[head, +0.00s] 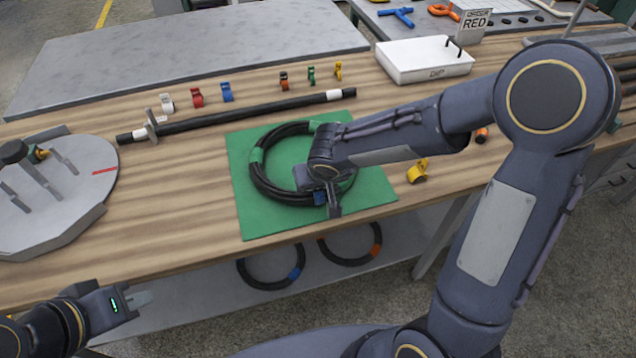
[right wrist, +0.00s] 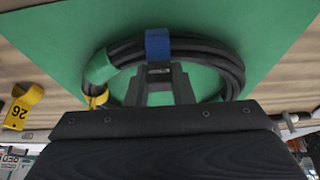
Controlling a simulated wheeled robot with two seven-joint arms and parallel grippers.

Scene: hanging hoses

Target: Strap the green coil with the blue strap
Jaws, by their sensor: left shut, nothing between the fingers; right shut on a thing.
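The green coil (head: 258,180) is a black hose ring with green bands, lying on a green mat (head: 248,218). The blue strap (head: 320,198) is at the coil's near edge. In the right wrist view the blue strap (right wrist: 157,44) lies across the hose; whether it closes fully around underneath is hidden. My right gripper (head: 334,208) reaches down at that near edge, shut on the blue strap, with its fingertips (right wrist: 160,75) right against it. My right forearm hides part of the coil's right side. My left gripper (head: 140,299) is shut and empty, off the table's front left.
A black bar (head: 240,115) lies behind the mat, with several coloured tagged pieces beyond it. A yellow piece (head: 417,172) sits right of the mat. A white tray (head: 424,62) stands at the back. A grey fixture (head: 60,215) stands left. Two coils (head: 270,283) lie on the lower shelf.

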